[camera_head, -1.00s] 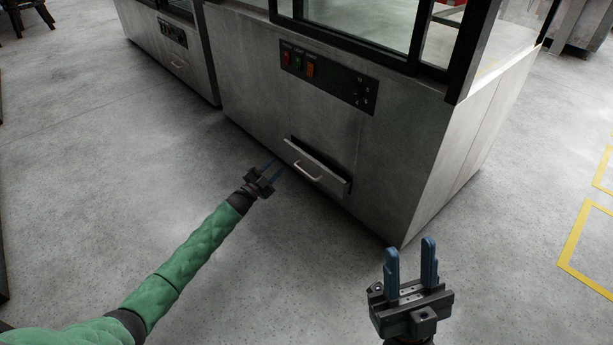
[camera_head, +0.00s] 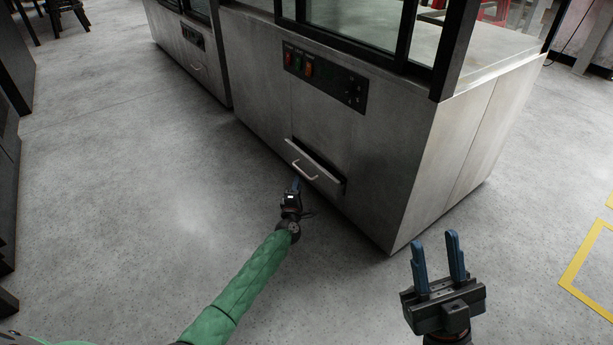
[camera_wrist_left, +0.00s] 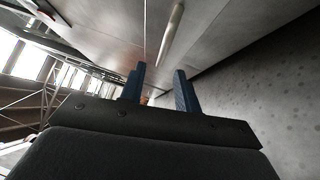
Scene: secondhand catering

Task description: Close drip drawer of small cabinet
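The drip drawer (camera_head: 326,180) sits low in the front of the grey metal cabinet (camera_head: 270,95) and stands partly out, with a dark gap above its front. Its pale bar handle (camera_head: 305,171) also shows in the left wrist view (camera_wrist_left: 172,32), beyond the fingertips. My left gripper (camera_head: 296,184) is just in front of and below the handle; whether it touches the drawer is unclear. Its blue fingers are apart with nothing between them in the left wrist view (camera_wrist_left: 160,78). My right gripper (camera_head: 437,245) is open and empty, away from the cabinet at the lower right.
A control panel (camera_head: 325,77) with red and green switches is above the drawer. A similar cabinet (camera_head: 190,60) stands to the left. Dark furniture (camera_head: 10,170) lines the left edge. The concrete floor (camera_head: 130,190) in front of the cabinets is clear.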

